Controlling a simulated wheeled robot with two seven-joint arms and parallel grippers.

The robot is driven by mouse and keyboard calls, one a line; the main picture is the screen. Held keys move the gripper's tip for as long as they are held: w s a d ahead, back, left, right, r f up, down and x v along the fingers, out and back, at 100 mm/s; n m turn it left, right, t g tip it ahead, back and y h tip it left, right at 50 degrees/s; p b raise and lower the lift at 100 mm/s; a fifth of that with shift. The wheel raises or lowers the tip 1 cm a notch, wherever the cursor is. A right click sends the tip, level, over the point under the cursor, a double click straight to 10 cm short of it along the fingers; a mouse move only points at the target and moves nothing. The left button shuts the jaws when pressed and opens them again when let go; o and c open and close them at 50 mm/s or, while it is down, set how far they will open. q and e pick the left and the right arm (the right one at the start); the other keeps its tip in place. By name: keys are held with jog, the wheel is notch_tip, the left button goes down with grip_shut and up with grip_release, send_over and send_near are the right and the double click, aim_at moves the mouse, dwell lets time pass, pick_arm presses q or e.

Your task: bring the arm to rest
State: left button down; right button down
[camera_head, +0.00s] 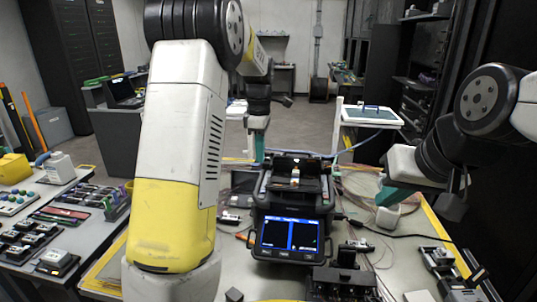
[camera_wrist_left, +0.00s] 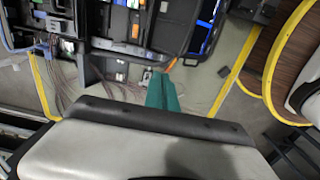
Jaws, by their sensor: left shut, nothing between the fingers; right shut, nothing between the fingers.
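My left arm fills the middle of the head view. My left gripper (camera_head: 259,147) is behind the black fusion splicer (camera_head: 263,195), partly hidden by the arm. In the left wrist view its teal fingers (camera_wrist_left: 163,92) are together with nothing between them, above the bench. My right gripper (camera_head: 392,196) is at the right of the splicer, over the bench's right side. It is shut and holds nothing. The splicer's blue-framed screen (camera_head: 290,234) faces me.
A white tray-like stand (camera_head: 370,116) is behind the right of the bench. Cables run over the bench right of the splicer. Open floor (camera_head: 300,125) lies behind.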

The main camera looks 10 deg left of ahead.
pick_arm(q)
jog(key=s+a+r+m+t+h, duration=0.1)
jog(key=s+r+m, duration=0.3)
jog(key=s, duration=0.2)
jog(key=s+r+m+t+h, duration=0.1)
jog(key=s+r+m+t, duration=0.1)
jog(key=s+r+m, duration=0.35)
jog(key=s+d+f+m+t, duration=0.1)
jog(key=s+f+m+t, duration=0.1)
jog(key=s+m, duration=0.7)
jog(key=s+t, duration=0.1)
jog(key=s, duration=0.7)
jog(key=shift+d, duration=0.15)
jog(key=shift+f, duration=0.1)
dwell(1.1)
